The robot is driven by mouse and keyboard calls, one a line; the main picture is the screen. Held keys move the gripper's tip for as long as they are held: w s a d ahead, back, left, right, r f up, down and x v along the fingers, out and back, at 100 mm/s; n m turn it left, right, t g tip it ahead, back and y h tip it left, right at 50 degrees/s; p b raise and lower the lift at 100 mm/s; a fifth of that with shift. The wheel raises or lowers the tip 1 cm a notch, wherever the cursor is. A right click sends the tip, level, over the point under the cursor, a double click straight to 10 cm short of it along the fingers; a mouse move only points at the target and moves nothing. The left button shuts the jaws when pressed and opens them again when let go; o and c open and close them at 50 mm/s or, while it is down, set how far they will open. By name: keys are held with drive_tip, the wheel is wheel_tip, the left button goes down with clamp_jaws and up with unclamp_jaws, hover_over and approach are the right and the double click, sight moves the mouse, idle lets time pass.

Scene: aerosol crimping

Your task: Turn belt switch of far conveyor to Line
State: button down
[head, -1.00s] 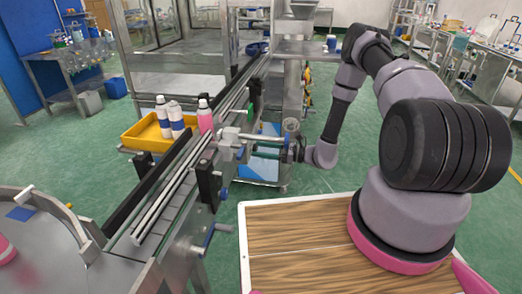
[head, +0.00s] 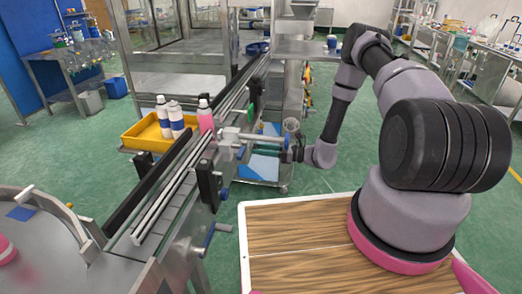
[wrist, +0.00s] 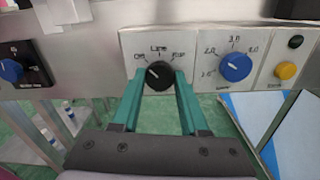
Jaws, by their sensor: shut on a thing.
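The belt switch (wrist: 158,76) is a black rotary knob on a pale panel in the wrist view, with the labels Off, Line and Run above it from left to right. Its pale pointer mark seems to tilt to the upper left, but it is too small to read surely. My gripper (wrist: 160,80) has its two green fingers on either side of the knob and is shut on it. In the head view the far conveyor (head: 190,170) runs away from me, and my gripper (head: 264,144) reaches its right side; the knob is hidden there.
A blue speed knob (wrist: 235,67) sits right of the switch, with a yellow button (wrist: 285,70) and a dark button beyond. Another blue knob (wrist: 12,70) is at the left.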

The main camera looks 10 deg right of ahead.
drive_tip(key=m, duration=0.8)
drive_tip(key=shift+m, duration=0.3)
idle(0.3)
drive_tip(key=shift+c, duration=2.1)
unclamp_jaws()
drive_tip(key=shift+d, duration=0.1)
drive_tip(key=v, duration=1)
drive_tip(key=shift+s+d, duration=0.15)
drive_tip(key=shift+d, duration=0.2)
drive_tip(key=shift+r, duration=0.1)
